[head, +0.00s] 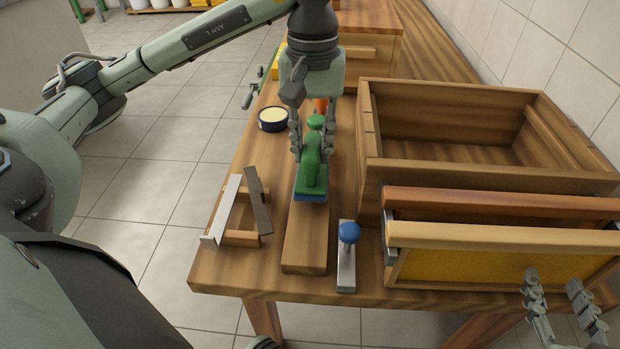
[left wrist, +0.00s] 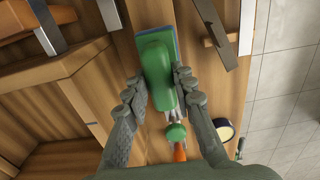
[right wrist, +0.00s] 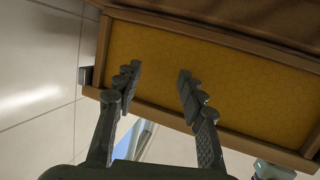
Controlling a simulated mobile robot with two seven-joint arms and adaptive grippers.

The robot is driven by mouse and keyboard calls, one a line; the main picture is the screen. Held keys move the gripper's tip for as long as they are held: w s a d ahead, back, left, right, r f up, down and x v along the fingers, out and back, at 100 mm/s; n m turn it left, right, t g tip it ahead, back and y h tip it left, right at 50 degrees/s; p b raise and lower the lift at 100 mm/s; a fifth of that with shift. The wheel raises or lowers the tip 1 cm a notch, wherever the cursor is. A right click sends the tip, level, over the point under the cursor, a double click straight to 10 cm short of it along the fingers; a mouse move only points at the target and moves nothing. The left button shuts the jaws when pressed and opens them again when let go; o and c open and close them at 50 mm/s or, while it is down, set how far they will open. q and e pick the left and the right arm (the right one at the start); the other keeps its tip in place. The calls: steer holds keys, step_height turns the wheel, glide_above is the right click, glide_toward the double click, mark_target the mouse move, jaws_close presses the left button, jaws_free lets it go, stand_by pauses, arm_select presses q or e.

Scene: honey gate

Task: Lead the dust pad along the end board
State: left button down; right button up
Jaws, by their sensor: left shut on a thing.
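The dust pad (head: 313,180) has a green handle and a blue underside. It lies on a long wooden board (head: 305,247), which I take to be the end board. My left gripper (head: 311,150) reaches down from above and is shut on the green handle. In the left wrist view the fingers flank the handle of the dust pad (left wrist: 155,70). The pad looks flat on the board, though its underside contact is hidden. The bare board shows in front of the pad. My right gripper (head: 562,285) is open and empty, in front of a framed yellow comb (head: 460,265).
A wooden box (head: 450,172) stands right of the board, with frames hung on its front. A blue-knobbed metal tool (head: 347,255) lies close to the board's near right. A metal-and-wood jig (head: 235,215) and a round tin (head: 273,118) are on the left.

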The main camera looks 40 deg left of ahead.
stand_by(0.3)
arm_select(q)
steer(key=shift+r+p, duration=1.6)
steer(key=shift+r, duration=0.95)
